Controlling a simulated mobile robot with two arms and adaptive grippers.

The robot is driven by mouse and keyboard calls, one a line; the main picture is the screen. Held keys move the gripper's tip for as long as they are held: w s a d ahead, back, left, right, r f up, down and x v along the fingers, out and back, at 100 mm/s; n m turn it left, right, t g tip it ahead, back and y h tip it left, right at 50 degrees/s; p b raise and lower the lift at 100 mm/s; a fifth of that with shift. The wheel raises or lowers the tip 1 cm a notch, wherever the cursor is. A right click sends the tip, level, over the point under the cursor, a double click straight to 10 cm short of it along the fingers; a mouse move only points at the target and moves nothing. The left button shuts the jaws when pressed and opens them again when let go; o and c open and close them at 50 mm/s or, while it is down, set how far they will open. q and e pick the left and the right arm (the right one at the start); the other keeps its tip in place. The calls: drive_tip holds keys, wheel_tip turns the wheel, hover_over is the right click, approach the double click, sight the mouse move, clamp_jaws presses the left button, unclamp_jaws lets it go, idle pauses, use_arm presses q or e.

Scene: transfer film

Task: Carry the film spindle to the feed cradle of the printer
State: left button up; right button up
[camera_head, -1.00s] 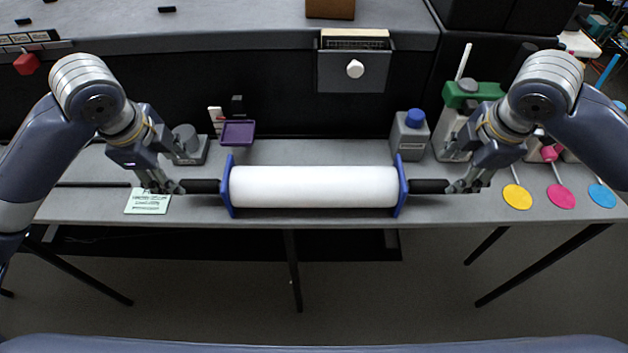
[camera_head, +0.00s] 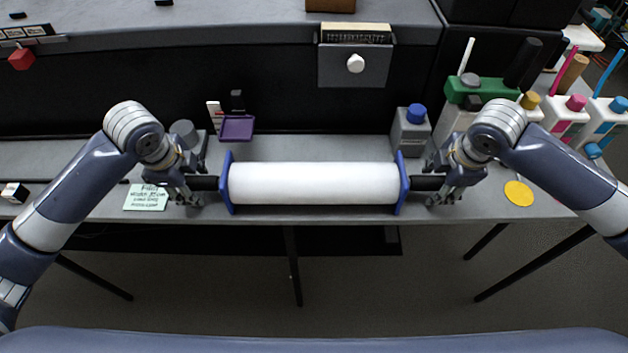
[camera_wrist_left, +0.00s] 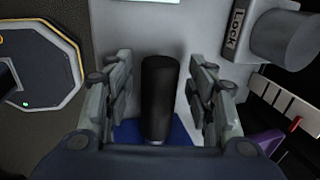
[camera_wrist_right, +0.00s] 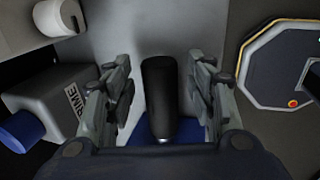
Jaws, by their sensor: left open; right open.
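The film spindle is a white roll (camera_head: 313,183) with blue end flanges and black end handles, lying level along the front of the grey bench. My left gripper (camera_head: 203,188) is open around the left black handle (camera_wrist_left: 158,95); in the left wrist view the handle stands between the two fingers with gaps on both sides. My right gripper (camera_head: 427,188) is open around the right black handle (camera_wrist_right: 160,95), with gaps on both sides too. I cannot make out the feed cradle with certainty; whatever supports the spindle from below is hidden by the roll.
A green note (camera_head: 146,197) lies left of the spindle. A purple tray (camera_head: 236,128) and a grey bottle with a blue cap (camera_head: 411,128) stand behind it. A yellow disc (camera_head: 518,193) and several ink bottles are at the right. A grey box with a white knob (camera_head: 355,63) is on the black front.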

use_arm(q)
drive_tip(key=shift+c, duration=0.6)
use_arm(e)
drive_tip(key=shift+c, duration=0.6)
use_arm(q)
clamp_jaws()
use_arm(e)
clamp_jaws()
use_arm(q)
drive_tip(key=shift+w+r, duration=0.2)
use_arm(e)
drive_tip(key=shift+w+r, duration=0.2)
use_arm(q)
drive_tip(key=shift+r, duration=0.1)
